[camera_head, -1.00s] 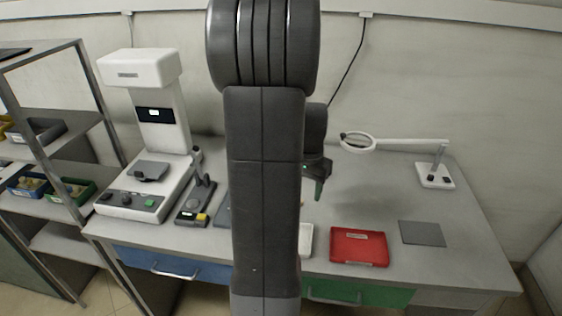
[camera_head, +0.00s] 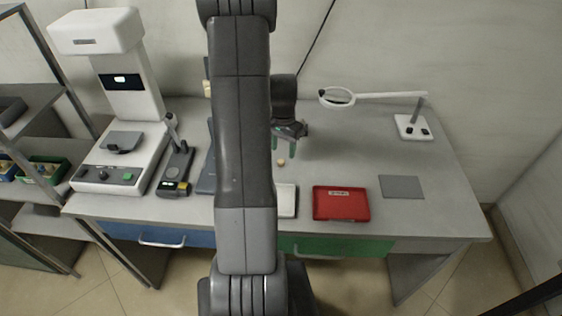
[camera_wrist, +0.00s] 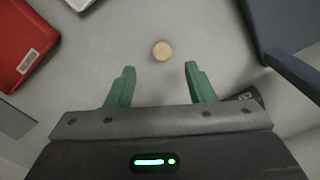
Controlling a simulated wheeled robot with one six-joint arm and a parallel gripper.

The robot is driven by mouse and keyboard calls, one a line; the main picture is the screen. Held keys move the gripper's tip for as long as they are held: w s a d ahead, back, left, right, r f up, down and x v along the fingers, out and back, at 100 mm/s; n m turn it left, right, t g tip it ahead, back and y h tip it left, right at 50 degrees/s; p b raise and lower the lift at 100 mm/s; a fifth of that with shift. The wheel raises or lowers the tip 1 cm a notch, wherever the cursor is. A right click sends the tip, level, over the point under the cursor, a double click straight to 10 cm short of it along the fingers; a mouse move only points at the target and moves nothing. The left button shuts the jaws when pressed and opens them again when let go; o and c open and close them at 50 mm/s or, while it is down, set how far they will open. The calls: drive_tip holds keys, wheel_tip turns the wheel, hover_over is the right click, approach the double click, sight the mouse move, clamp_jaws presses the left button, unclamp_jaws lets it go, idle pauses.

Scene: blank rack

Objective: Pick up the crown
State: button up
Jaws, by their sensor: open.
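A small round tan piece, the only thing here that fits the crown (camera_head: 281,162), lies on the grey bench near the middle. In the wrist view it is a pale tan disc (camera_wrist: 162,50), just beyond the fingertips and centred between them. My gripper (camera_head: 284,147) has two green fingers pointing down, above and behind the piece in the head view. In the wrist view my gripper (camera_wrist: 160,68) is open, with nothing between the fingers. The exact height of the fingertips above the bench is hard to tell.
A red tray (camera_head: 341,204) and a white tray (camera_head: 286,201) lie near the front edge. A grey pad (camera_head: 401,187) is at right, a magnifier lamp (camera_head: 411,127) behind. A white machine (camera_head: 121,155) and small dark device (camera_head: 175,171) stand left. My arm hides the bench's centre-left.

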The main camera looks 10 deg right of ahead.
sight(282, 159)
wheel_tip(282, 159, down, 5)
drive_tip(key=shift+w+a+r+p, duration=0.1)
drive_tip(key=shift+w+a+p, duration=0.05)
drive_tip(key=shift+p, duration=0.3)
drive_tip(key=c, duration=1.1)
